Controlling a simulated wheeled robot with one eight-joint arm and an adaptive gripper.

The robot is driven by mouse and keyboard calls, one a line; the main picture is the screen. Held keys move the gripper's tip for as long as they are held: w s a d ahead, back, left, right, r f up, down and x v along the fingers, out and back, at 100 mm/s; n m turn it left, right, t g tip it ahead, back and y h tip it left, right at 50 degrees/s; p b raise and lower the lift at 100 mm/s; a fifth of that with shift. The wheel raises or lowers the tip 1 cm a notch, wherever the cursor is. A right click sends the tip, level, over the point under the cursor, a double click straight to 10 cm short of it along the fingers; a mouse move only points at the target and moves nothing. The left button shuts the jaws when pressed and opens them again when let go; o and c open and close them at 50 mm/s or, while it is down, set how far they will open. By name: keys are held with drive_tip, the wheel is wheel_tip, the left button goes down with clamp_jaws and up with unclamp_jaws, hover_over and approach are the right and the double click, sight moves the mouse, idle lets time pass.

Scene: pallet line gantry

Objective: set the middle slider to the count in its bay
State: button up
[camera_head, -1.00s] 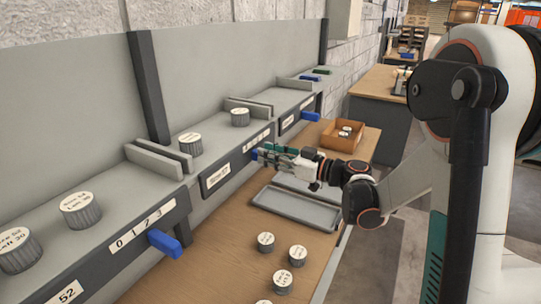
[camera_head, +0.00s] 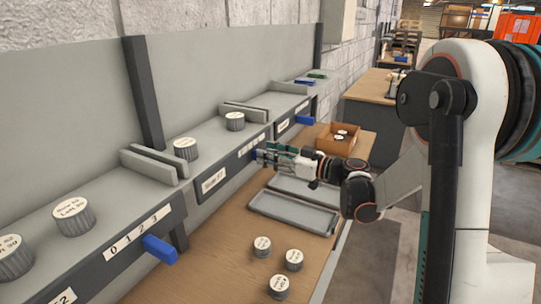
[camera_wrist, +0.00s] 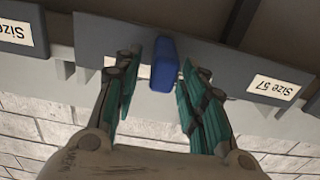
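The middle slider is a blue block (camera_wrist: 164,64) on the dark shelf-front rail in the wrist view. In the head view only a small blue bit (camera_head: 259,154) shows beside my fingers, below the number strip (camera_head: 251,146), whose digits are too small to read. My gripper (camera_head: 270,154) is open, its green-and-black fingers on either side of the slider; it also shows in the wrist view (camera_wrist: 161,68), with gaps between fingers and slider. The middle bay, between two pairs of grey dividers, holds two grey ribbed cans, one nearer (camera_head: 186,149) and one farther (camera_head: 235,121).
The left bay has a 0 1 2 3 strip (camera_head: 133,236), a blue slider (camera_head: 160,249) and two cans. The right bay's blue slider (camera_head: 306,120) is farther back. Below are grey trays (camera_head: 292,212), loose cans (camera_head: 294,260) and a cardboard box (camera_head: 338,139) on the wooden bench.

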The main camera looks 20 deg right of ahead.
drive_tip(key=v, duration=1.2)
drive_tip(key=shift+a, duration=0.1)
